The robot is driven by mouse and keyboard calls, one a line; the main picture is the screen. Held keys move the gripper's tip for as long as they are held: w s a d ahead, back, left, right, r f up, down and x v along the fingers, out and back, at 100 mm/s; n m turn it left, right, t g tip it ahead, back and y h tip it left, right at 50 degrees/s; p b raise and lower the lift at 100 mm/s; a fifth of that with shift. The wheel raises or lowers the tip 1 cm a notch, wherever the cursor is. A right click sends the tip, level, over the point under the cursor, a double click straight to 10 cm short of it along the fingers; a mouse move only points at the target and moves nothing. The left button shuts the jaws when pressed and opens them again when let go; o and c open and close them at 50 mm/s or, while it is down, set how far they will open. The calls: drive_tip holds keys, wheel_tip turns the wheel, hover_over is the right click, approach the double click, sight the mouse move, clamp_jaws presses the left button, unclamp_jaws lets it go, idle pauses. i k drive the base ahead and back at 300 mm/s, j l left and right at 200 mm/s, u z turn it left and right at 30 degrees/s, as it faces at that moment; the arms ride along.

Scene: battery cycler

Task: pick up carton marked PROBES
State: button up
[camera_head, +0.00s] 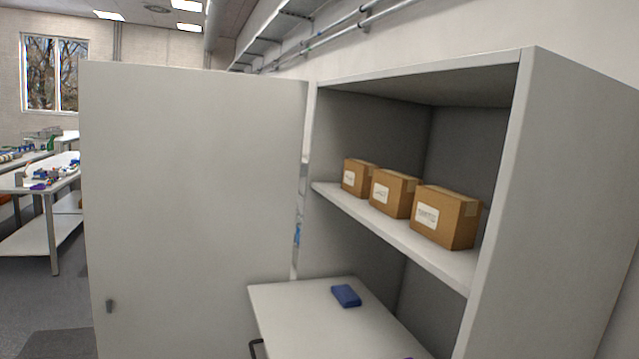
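Three brown cartons stand in a row on the upper shelf of an open grey cabinet. The nearest and largest-looking carton (447,217) is at the right, the middle carton (395,193) is beside it, and the far carton (358,178) is at the left. Each has a white label on its front. The label print is too small to read, so I cannot tell which carton is marked PROBES. My gripper does not show in this view.
The cabinet door (190,180) stands open at the left. Below the shelf (400,232), a blue object (346,296) lies on a pale surface (300,310) with a dark handle. The cabinet side wall (550,200) bounds the right. Workbenches (45,230) stand far left.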

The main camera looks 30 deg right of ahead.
sight(357, 174)
drive_tip(key=i+j+z, duration=0.1)
drive_tip(key=i+z, duration=0.2)
drive_tip(key=i, duration=0.25)
drive_tip(key=i+j+z, duration=0.25)
drive_tip(key=i, duration=0.3)
drive_tip(key=i+j+z, duration=0.3)
drive_tip(key=i, duration=0.2)
drive_tip(key=i+j+z, duration=1.05)
drive_tip(key=j+z, duration=0.15)
drive_tip(key=i+j+z, duration=0.1)
drive_tip(key=j+z, duration=0.2)
drive_tip(key=j, duration=0.25)
drive_tip(key=j+z, duration=0.25)
drive_tip(key=l, duration=0.1)
